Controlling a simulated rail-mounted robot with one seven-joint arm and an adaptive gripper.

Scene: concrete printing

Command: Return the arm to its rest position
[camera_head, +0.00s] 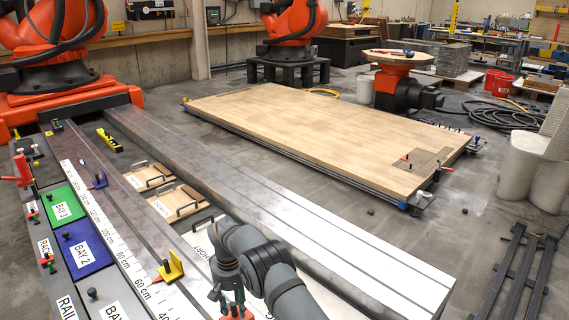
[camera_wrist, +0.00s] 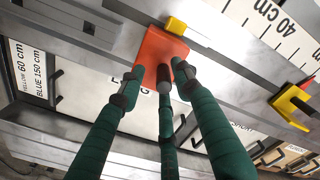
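My arm reaches in at the bottom of the head view, bent down over the measuring rail. My gripper (camera_head: 230,295) is low there, partly cut off by the frame's bottom edge. In the wrist view its green fingers (camera_wrist: 161,82) are spread around a dark knob (camera_wrist: 164,80) on an orange stop (camera_wrist: 165,50) with a yellow end. Orange shows between the fingertips and the knob, so the gripper looks open. Whether a finger touches the knob is hard to tell. The stop sits on the rail beside the scale, and part of it shows red under the gripper in the head view.
A yellow stop (camera_head: 171,266) with a red pointer stands on the rail near my gripper; it also shows in the wrist view (camera_wrist: 294,103). Handled trays (camera_head: 175,197) lie between the rails. Bay 2 (camera_head: 83,249) is at left. A large wooden table (camera_head: 300,125) stands beyond.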

